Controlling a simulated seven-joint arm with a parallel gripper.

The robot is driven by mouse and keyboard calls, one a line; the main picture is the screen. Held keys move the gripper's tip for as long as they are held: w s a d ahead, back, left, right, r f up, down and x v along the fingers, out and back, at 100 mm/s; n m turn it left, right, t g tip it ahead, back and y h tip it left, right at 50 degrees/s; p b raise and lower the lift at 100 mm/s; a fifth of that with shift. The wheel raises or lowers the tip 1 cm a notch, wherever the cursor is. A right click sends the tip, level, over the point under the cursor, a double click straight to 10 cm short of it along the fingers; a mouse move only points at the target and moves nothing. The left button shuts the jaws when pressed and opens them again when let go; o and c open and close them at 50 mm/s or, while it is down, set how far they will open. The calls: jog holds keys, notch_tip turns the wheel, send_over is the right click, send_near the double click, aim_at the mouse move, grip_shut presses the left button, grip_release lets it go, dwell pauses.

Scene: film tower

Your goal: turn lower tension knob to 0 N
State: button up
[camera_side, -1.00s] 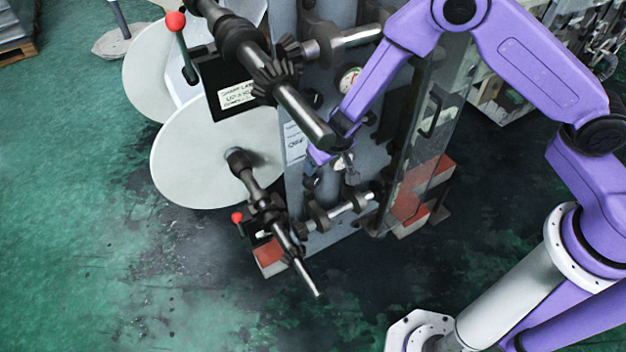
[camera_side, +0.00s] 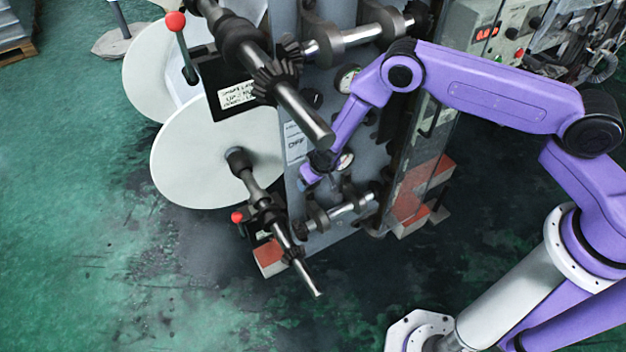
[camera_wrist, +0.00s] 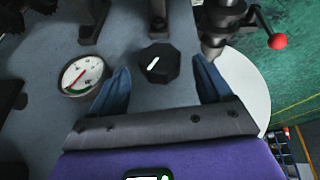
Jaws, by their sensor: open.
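The lower tension knob, a black faceted knob with a white pointer mark (camera_wrist: 158,63), shows in the wrist view on the grey machine panel. It lies ahead of my gripper (camera_wrist: 160,82), between the lines of its two blue fingers. The fingers are spread wide and hold nothing. A round white gauge with a red needle (camera_wrist: 83,75) sits left of the knob, near the left finger. In the side view my gripper (camera_side: 306,182) is at the lower part of the machine's front panel (camera_side: 296,150). The knob is hidden there, and its set value cannot be read.
A shaft with a pale disc (camera_side: 200,150) stands left of my gripper, and a thick upper shaft (camera_side: 305,118) juts out close above it. A lower roller (camera_side: 345,210) is just below. A red ball handle (camera_wrist: 278,41) is at right in the wrist view.

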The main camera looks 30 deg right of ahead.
aim_at(310, 189)
jog(key=shift+x, duration=1.55)
jog(key=c, duration=1)
jog(key=shift+a, duration=0.15)
jog(key=h, duration=0.3)
jog(key=shift+a+f+n, duration=0.1)
jog(key=shift+a+n, duration=0.2)
jog(key=shift+n, duration=0.1)
jog(key=shift+a+f+n+h, duration=0.1)
jog(key=shift+n+h, duration=0.3)
jog(key=shift+h, duration=1.8)
